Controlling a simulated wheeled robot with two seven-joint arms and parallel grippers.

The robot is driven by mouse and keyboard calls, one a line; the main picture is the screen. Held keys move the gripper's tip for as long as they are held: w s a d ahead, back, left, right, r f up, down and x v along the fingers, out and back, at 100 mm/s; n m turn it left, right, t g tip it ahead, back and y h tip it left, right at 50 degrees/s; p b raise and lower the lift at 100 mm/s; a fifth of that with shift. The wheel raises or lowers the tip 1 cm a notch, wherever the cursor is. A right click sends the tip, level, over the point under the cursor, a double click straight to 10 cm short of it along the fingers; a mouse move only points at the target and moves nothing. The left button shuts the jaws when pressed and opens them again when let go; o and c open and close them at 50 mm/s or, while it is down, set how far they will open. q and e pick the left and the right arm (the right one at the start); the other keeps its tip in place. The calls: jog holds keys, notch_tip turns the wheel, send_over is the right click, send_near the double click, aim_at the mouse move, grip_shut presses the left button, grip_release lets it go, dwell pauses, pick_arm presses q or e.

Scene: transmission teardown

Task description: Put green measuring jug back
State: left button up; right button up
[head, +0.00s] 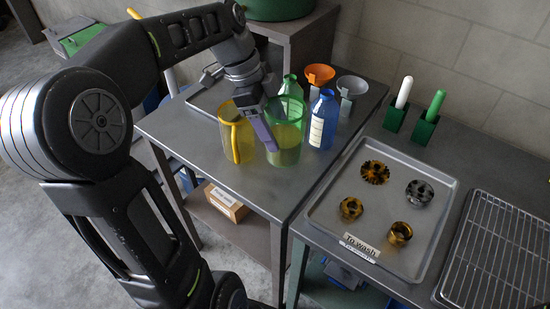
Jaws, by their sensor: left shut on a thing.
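The green measuring jug (287,147) is a translucent, upright vessel on or just over the left grey table (190,150). My left gripper (264,133), with a purple finger showing, reaches down from above and is shut on the jug at its left side. The exact grip on the jug is partly hidden by the finger. A yellow jug (236,142) stands just to the left of the gripper. I cannot tell whether the green jug's base touches the table. My right gripper is not in view.
A tray (318,213) with several gears lies to the right, beside a wire rack (500,250). The table's front part is clear.

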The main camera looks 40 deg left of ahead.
pick_arm(q)
jog(key=shift+f, duration=1.6)
jog(key=shift+f, duration=2.25)
jog(key=shift+f, duration=0.1)
jog(key=o, duration=2)
jog(key=p+v, duration=0.1)
jog(key=v, duration=1.1)
